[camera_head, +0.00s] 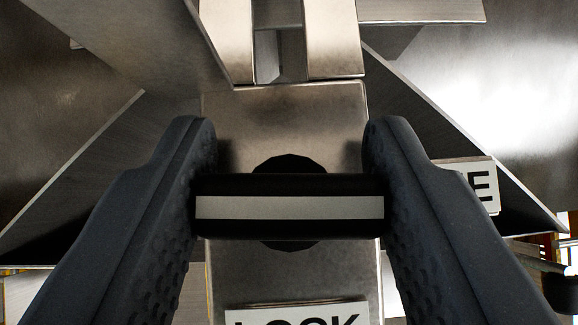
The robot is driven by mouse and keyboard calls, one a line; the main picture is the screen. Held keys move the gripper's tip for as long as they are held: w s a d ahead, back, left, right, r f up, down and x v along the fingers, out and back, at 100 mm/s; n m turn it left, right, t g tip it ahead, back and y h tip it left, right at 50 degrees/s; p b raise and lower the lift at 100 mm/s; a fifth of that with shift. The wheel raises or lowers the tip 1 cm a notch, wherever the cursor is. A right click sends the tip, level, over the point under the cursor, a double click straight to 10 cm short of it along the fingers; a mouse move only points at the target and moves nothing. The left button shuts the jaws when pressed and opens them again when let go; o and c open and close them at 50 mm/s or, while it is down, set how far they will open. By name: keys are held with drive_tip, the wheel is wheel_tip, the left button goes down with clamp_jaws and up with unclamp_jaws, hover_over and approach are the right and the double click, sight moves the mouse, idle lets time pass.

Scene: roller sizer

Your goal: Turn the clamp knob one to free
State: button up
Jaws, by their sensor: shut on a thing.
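The clamp knob (290,185) is a black bar with a pale stripe along its face, lying level across the middle of the picture. A round dark hub shows behind it, against a metal plate (290,110). My gripper (290,200) is shut on the knob, with one dark finger against each end of the bar. A white label reading "LOCK" (297,315) is below the knob, cut off by the picture's bottom edge. Another white label (482,185) is at the right; my right finger hides most of it and only its last letter, "E", shows clearly.
Slanted sheet-metal panels stand at the upper left (120,40) and right (500,100) of the knob. Two upright metal bars (333,40) with a slot between them are just above the plate. Dark shadowed gaps lie beside both fingers.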

drive_tip(key=shift+n+y, duration=0.4)
drive_tip(key=shift+n, duration=0.1)
drive_tip(key=o, duration=1)
drive_tip(key=p+v, duration=0.3)
drive_tip(key=v, duration=1)
drive_tip(key=shift+s+r, duration=0.25)
drive_tip(key=shift+s, duration=0.05)
drive_tip(key=s+r+t+p, duration=0.1)
drive_tip(key=s+r, duration=0.5)
drive_tip(key=r, duration=0.7)
drive_tip(key=s+r+t+p, duration=0.1)
drive_tip(key=s+r+t, duration=0.2)
drive_tip(key=r, duration=1.1)
drive_tip(key=s+r+t+p, duration=0.1)
drive_tip(key=s+r+t, duration=0.1)
drive_tip(key=s+r, duration=0.8)
drive_tip(key=shift+a+r+p, duration=0.15)
drive_tip(key=shift+r, duration=0.9)
drive_tip(key=shift+a+r+p, duration=0.15)
drive_tip(key=shift+r, duration=0.85)
